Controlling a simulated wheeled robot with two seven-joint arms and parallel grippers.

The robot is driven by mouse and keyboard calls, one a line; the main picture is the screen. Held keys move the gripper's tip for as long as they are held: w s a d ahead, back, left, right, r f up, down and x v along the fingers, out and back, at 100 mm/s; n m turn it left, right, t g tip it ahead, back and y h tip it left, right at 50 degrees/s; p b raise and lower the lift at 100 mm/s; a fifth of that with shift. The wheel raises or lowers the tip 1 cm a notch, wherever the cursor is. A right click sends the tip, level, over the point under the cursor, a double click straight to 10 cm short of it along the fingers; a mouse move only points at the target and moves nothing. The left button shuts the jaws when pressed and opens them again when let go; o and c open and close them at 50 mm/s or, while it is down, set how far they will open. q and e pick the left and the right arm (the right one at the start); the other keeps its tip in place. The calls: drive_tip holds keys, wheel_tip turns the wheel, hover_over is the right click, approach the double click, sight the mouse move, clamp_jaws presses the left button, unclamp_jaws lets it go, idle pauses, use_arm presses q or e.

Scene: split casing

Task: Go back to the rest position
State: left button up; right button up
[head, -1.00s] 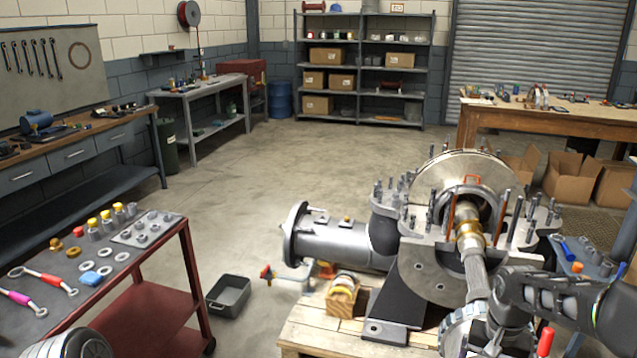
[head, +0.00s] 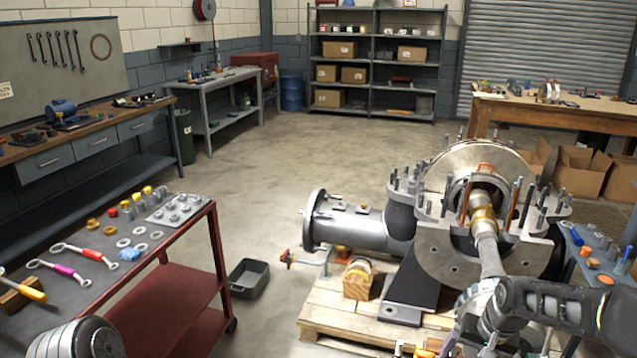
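Neither of my grippers shows in the head view. A dark link of my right arm (head: 550,305) reaches in from the right and hides part of the area below the casing. A ribbed grey part of my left arm (head: 75,340) fills the bottom left corner. The grey split casing (head: 450,258) stands on a wooden pallet (head: 335,318). It is open at the top. A shaft (head: 488,252) with a brass-coloured collar (head: 482,215) runs out of it toward me. Upright studs stand around its flange.
A red cart (head: 165,290) at left carries wrenches, washers, and yellow- and red-capped parts. A grey bin (head: 249,279) stands on the floor beside it. A side surface at right holds a blue-handled tool (head: 576,236).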

drive_tip(key=s+a+f+n+t+y, duration=0.1)
drive_tip(key=s+a+f+n+y, duration=0.3)
drive_tip(key=a+f, duration=1.1)
drive_tip(key=s+a+f+g, duration=0.1)
drive_tip(key=s+a+f, duration=0.2)
drive_tip(key=s, duration=0.4)
drive_tip(key=s+a+f+g, duration=0.1)
drive_tip(key=s+a+f, duration=0.2)
drive_tip(key=s+a, duration=0.2)
drive_tip(key=s+a+f+m+g, duration=0.1)
drive_tip(key=s+a+f, duration=0.2)
drive_tip(key=s, duration=0.7)
drive_tip(key=shift+a+f, duration=0.2)
drive_tip(key=shift+a, duration=0.4)
